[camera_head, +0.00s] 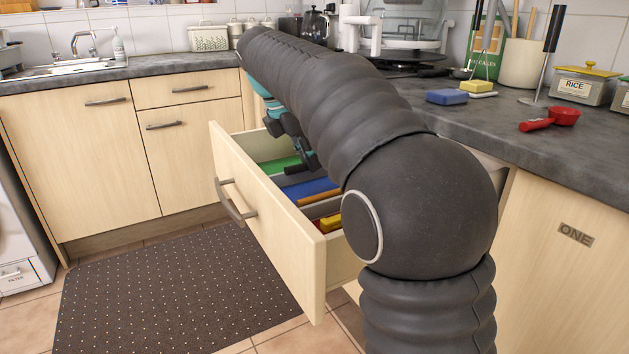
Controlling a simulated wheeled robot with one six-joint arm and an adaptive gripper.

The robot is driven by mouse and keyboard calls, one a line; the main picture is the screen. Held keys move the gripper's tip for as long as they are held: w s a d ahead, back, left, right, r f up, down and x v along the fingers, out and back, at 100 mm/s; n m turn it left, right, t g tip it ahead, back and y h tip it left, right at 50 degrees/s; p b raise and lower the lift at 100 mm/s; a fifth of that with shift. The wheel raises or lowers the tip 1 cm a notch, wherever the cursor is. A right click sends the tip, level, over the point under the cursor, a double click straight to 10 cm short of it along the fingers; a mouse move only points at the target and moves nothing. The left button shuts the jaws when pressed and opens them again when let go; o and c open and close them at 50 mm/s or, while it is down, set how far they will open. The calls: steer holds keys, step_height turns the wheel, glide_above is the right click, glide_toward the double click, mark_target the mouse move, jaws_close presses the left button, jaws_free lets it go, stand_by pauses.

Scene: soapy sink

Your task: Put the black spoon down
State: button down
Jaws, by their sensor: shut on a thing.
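My gripper (294,145) reaches down over the open drawer (262,226), near its far end. It is shut on the black spoon (297,169). Only a short dark piece of the spoon shows, just below the fingers and over the compartments with green and blue in them. The rest of the spoon is hidden by my gripper and arm. I cannot tell whether the spoon touches the drawer floor.
The drawer has dividers, with a wooden-coloured item and red and yellow items (330,223) nearer me. On the counter are a blue sponge (447,96), a red scoop (551,118) and a rice tin (584,84). A dark mat (180,292) lies on the floor.

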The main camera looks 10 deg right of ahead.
mark_target(306, 170)
steer(key=shift+f+b, duration=0.5)
steer(key=shift+f, duration=1.55)
steer(key=shift+f, duration=0.1)
steer(key=c, duration=1.4)
jaws_free()
steer(key=p+v, duration=0.3)
steer(key=v, duration=0.9)
